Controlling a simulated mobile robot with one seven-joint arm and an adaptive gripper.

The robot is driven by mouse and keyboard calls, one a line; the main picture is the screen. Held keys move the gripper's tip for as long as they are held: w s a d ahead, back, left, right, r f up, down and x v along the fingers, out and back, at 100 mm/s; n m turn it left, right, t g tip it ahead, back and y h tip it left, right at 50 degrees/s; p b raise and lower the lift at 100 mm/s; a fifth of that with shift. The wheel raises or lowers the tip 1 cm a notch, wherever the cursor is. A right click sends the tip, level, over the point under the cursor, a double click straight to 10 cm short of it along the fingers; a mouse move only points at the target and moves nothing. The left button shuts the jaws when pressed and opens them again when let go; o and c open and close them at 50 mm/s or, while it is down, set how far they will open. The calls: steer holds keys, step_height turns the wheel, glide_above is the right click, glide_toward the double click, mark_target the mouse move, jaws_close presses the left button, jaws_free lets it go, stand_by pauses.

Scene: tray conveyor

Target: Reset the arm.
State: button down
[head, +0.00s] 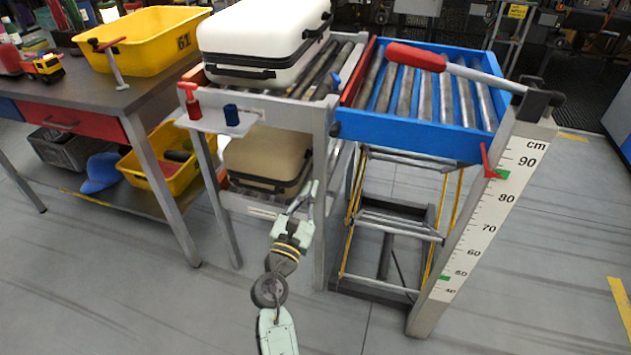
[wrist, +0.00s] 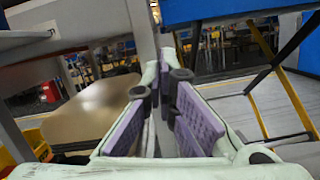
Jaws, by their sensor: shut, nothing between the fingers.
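My arm reaches up from the bottom middle of the head view. My gripper (head: 309,192) is in front of the conveyor frame's lower level, close to a front leg of the frame. In the wrist view my gripper (wrist: 163,72) shows two pale green fingers with purple pads. They are shut with nothing between them. The fingertips point toward a grey post, and I cannot tell the exact gap to it.
A white case (head: 262,38) lies on the upper rollers, a beige case (head: 262,160) on the lower level. Right stands a blue roller lift (head: 412,131) with a red-handled lever (head: 417,57) and cm scale. Left is a workbench (head: 90,95) with a yellow bin (head: 145,45). Front floor is clear.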

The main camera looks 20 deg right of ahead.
steer(key=shift+s+a+f, duration=0.1)
steer(key=shift+s+a, duration=0.1)
steer(key=shift+s, duration=0.1)
